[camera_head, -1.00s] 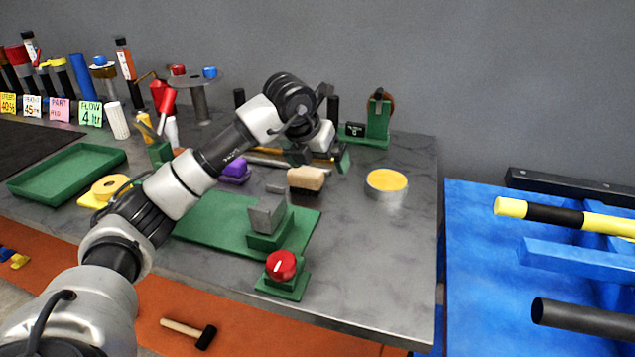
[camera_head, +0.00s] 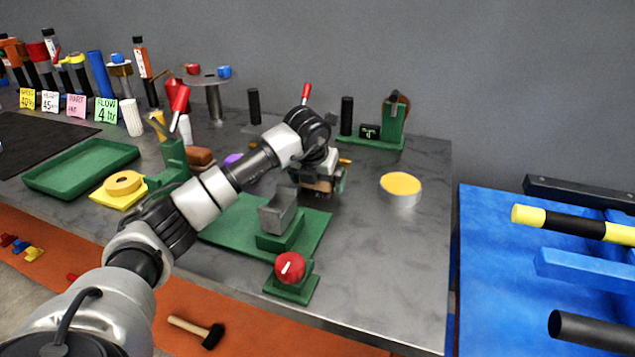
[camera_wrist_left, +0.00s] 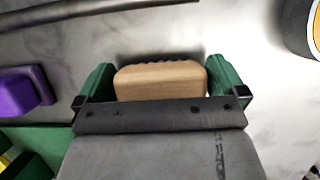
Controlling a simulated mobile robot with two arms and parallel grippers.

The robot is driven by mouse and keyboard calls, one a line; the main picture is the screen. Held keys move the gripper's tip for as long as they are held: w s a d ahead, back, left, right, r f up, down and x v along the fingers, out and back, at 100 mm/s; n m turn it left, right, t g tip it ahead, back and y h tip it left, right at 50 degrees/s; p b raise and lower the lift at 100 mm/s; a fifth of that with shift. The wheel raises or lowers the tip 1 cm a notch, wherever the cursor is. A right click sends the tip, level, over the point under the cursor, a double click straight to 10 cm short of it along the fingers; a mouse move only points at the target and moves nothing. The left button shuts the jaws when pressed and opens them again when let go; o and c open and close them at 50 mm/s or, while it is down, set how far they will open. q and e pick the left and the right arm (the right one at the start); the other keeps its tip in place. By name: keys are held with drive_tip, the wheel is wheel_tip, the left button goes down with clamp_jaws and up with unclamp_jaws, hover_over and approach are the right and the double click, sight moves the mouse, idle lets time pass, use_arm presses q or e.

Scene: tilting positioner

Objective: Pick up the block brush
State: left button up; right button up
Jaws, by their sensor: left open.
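The block brush has a tan wooden back, seen in the left wrist view (camera_wrist_left: 160,82). In the head view the brush (camera_head: 318,185) is mostly hidden under my left gripper (camera_head: 318,182). In the left wrist view my left gripper (camera_wrist_left: 160,85) is open, with one green finger on each side of the brush. Narrow gaps seem to show between the fingers and the wood. The bristles show only as a dark edge at the far side. My right gripper is not in view.
A yellow-topped round tin (camera_head: 401,188) stands to the right of the gripper. A green base with a grey block (camera_head: 278,212) and a red knob (camera_head: 290,267) stand in front. A purple object (camera_wrist_left: 22,90) lies left of the brush.

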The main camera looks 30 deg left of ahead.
use_arm(q)
drive_tip(key=shift+w+f, duration=0.1)
drive_tip(key=shift+f, duration=0.1)
drive_tip(key=c, duration=0.8)
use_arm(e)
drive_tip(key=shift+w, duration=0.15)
use_arm(q)
drive_tip(key=shift+o, duration=0.2)
drive_tip(key=shift+r, duration=0.15)
wheel_tip(320, 180, up, 10)
drive_tip(key=shift+f+p, duration=0.1)
drive_tip(key=shift+p, duration=0.2)
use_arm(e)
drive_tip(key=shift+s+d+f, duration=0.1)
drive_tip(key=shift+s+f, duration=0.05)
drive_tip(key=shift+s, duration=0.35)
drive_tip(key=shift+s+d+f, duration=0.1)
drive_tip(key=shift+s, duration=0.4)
